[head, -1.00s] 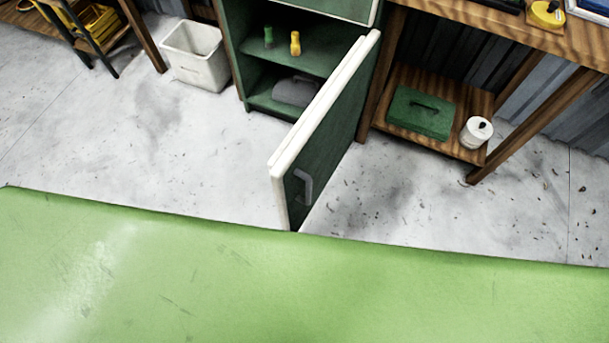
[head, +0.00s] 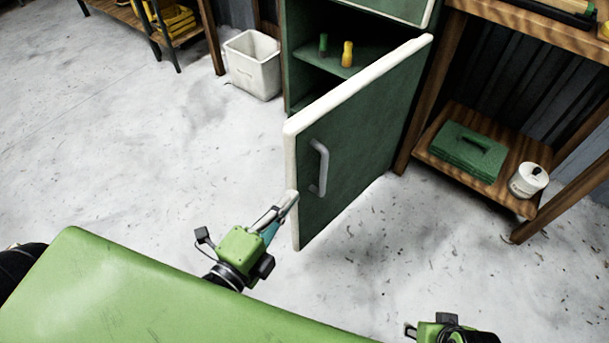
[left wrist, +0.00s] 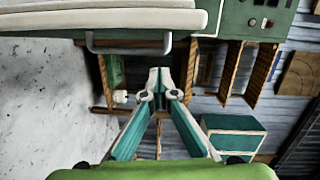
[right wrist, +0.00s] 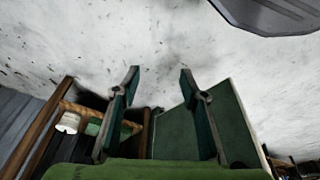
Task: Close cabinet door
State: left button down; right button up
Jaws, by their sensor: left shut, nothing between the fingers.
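The green cabinet door (head: 365,140) with a white edge stands open in the head view, its grey handle (head: 319,168) on the outer face. The green cabinet (head: 297,50) behind it shows an open shelf. My left gripper (head: 293,198) is shut and empty, its tips at the lower part of the door's free edge; I cannot tell whether they touch. In the left wrist view, the shut tips (left wrist: 158,78) lie below the handle (left wrist: 128,47). My right gripper shows only partly at the bottom of the head view; the right wrist view shows its fingers (right wrist: 160,75) apart and empty.
A white bin (head: 252,66) stands left of the cabinet. A wooden bench to the right has a low shelf with a green toolbox (head: 468,152) and a white canister (head: 528,180). Open concrete floor (head: 150,150) lies left of the door.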

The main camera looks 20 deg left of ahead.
aim_at(299, 150)
pick_arm(q)
jog(key=shift+m+t, duration=0.4)
jog(key=shift+m, duration=0.2)
jog(key=shift+w+a+r+p, duration=0.15)
jog(key=shift+w+r+p, duration=0.55)
jog(key=shift+w, duration=1.05)
jog(key=shift+w+a+r+p, duration=0.1)
jog(key=shift+w+r+p, duration=0.6)
jog(key=shift+w, duration=1.1)
jog(key=shift+w+a+r+p, duration=0.15)
jog(key=shift+w+r+p, duration=0.25)
jog(key=shift+w+p, duration=1)
pick_arm(e)
jog(key=s+f+g, duration=0.1)
jog(key=s+f, duration=0.3)
jog(key=f, duration=1.1)
jog(key=shift+d+f+b, duration=0.3)
jog(key=shift+d+b, duration=0.05)
jog(key=shift+b, duration=0.05)
pick_arm(q)
jog(key=shift+w+a, duration=0.15)
jog(key=shift+w, duration=0.25)
pick_arm(e)
jog(key=shift+s, duration=0.15)
